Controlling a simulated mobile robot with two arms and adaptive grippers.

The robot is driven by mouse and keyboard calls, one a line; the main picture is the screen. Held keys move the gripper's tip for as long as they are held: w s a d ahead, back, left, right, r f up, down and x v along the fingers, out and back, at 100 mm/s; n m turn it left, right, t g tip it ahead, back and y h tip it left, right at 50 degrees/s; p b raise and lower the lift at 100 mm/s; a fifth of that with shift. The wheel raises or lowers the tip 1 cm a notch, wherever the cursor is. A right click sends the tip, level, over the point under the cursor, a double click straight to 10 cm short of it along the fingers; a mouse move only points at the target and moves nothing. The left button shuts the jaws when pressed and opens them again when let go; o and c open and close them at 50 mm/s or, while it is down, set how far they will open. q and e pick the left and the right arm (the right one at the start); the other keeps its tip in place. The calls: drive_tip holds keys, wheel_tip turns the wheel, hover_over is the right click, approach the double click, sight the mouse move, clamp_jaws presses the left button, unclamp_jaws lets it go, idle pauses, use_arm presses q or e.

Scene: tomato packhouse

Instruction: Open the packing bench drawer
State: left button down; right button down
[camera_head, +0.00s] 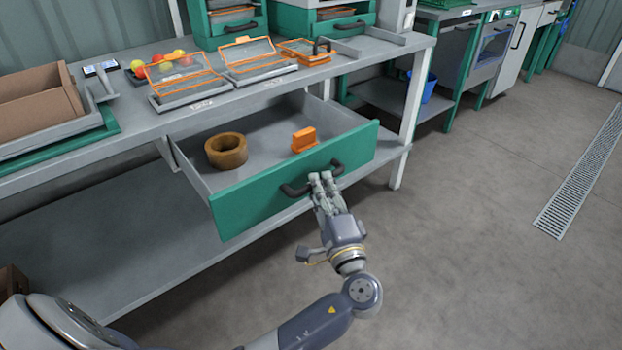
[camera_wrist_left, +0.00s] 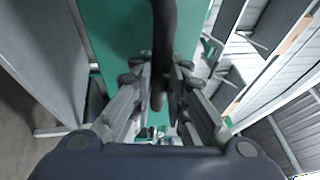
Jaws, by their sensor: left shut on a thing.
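The packing bench drawer (camera_head: 235,207) has a green front and grey inside, and it stands pulled out from under the bench top. A brown tape roll (camera_head: 226,151) and an orange box-like item (camera_head: 303,140) lie in it. The dark bar handle (camera_head: 290,190) is on the drawer front. In the left wrist view the dark handle (camera_wrist_left: 164,40) runs between the fingers (camera_wrist_left: 160,85), with the green front behind. My right gripper is not in view.
The bench top (camera_head: 215,108) carries orange-framed trays (camera_head: 185,82), red and yellow fruit (camera_head: 160,66), and a cardboard box (camera_head: 35,100). A lower shelf (camera_head: 120,245) lies below. A blue bucket (camera_head: 428,87) stands further right. The floor (camera_head: 480,240) to the right is clear.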

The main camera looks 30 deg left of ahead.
use_arm(q)
drive_tip(key=shift+s+d, duration=0.25)
drive_tip(key=shift+d, duration=0.35)
drive_tip(key=c, duration=1.6)
unclamp_jaws()
drive_tip(key=shift+o, duration=0.2)
drive_tip(key=v, duration=1.2)
